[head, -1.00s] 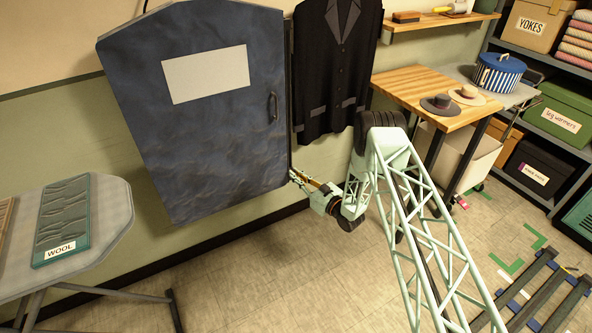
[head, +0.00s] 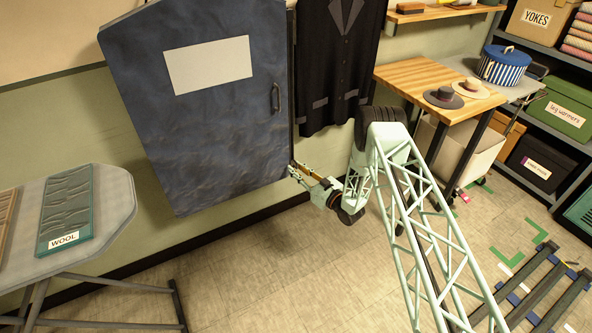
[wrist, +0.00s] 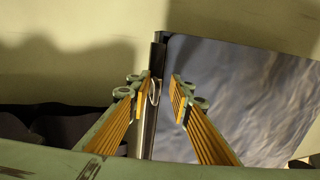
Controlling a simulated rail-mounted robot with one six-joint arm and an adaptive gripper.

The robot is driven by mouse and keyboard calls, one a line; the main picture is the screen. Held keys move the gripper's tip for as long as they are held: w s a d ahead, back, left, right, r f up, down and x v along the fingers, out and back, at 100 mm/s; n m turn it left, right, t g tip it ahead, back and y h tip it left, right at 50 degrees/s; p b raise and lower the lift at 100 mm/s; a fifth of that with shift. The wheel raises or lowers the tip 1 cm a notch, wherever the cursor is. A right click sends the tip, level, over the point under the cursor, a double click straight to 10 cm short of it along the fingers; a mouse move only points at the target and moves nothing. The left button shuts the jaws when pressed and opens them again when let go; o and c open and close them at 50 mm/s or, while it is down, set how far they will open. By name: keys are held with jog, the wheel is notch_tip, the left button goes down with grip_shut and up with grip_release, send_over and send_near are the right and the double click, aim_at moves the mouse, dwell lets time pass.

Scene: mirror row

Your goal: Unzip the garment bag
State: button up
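The blue garment bag (head: 200,125) hangs on the wall in the head view, with a blank white panel and a dark handle on its right side. Its wrinkled surface also shows at right in the wrist view (wrist: 250,95). A dark upright strip (wrist: 147,115) runs along the bag's edge there, with a small light ring (wrist: 155,91) on it. My gripper (head: 294,169) is at the bag's lower right edge. In the wrist view, my gripper (wrist: 158,83) is open, its orange-padded fingers on either side of the strip and ring. The ring is close to the left finger; contact is unclear.
A dark jacket (head: 335,70) hangs just right of the bag. An ironing board (head: 110,215) stands at left. A wooden-topped table (head: 415,80) with hats and a shelf of boxes (head: 560,110) are at right. The floor below the bag is clear.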

jog(key=shift+d+r, duration=0.1)
jog(key=shift+d, duration=0.05)
dwell(0.3)
jog(key=v, duration=1.2)
dwell(0.5)
jog(key=shift+w, duration=0.1)
